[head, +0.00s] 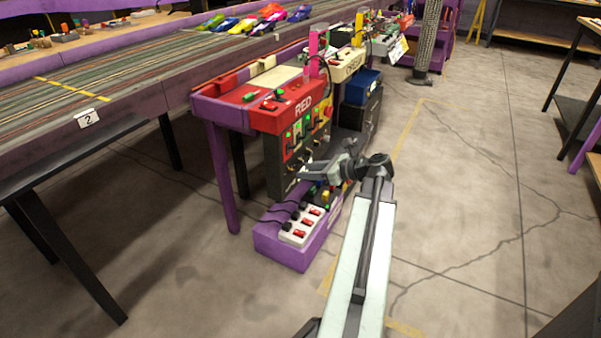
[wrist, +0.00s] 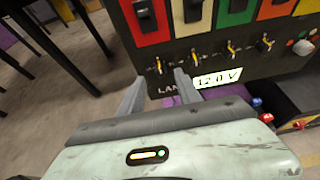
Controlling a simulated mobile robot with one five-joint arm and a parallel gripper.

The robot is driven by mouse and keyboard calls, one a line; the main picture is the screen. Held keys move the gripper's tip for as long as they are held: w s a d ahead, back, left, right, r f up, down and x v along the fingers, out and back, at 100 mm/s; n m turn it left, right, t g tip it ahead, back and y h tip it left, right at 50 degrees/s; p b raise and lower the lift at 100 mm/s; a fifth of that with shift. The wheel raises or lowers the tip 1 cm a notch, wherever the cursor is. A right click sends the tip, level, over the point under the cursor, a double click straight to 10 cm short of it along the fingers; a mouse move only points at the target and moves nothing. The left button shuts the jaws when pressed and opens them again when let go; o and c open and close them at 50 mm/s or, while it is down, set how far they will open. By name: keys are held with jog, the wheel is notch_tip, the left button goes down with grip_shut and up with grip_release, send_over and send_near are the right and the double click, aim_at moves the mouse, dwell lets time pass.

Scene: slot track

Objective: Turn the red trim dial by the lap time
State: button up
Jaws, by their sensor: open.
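In the wrist view, a dark control panel (wrist: 210,42) fills the upper right. It has a row of small yellow-pointered controls; the leftmost control (wrist: 158,67) is below a red plate (wrist: 147,22). I cannot tell whether this is the red trim dial. A lit display (wrist: 217,78) reads 12.0 V; no lap time is readable. My gripper (wrist: 160,80) is open and empty, its fingertips just below the leftmost control, with contact unclear. In the head view, my gripper (head: 302,176) is by the lower front of the RED station (head: 284,114).
A purple base (head: 275,245) with a white power strip (head: 304,226) lies below the panel. Black table legs (head: 75,262) stand to the left. A blue bin (head: 362,87) is behind the station. Open floor (head: 470,190) lies to the right.

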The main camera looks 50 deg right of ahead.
aim_at(294, 171)
jog(key=b+x, duration=0.1)
jog(key=x, duration=0.3)
jog(key=shift+w+f, duration=0.25)
jog(key=shift+w, duration=0.1)
grip_shut()
jog(key=shift+a+n, duration=0.2)
jog(key=shift+n, duration=0.2)
jog(key=shift+d+h, duration=0.1)
jog(key=shift+h, duration=0.2)
grip_release()
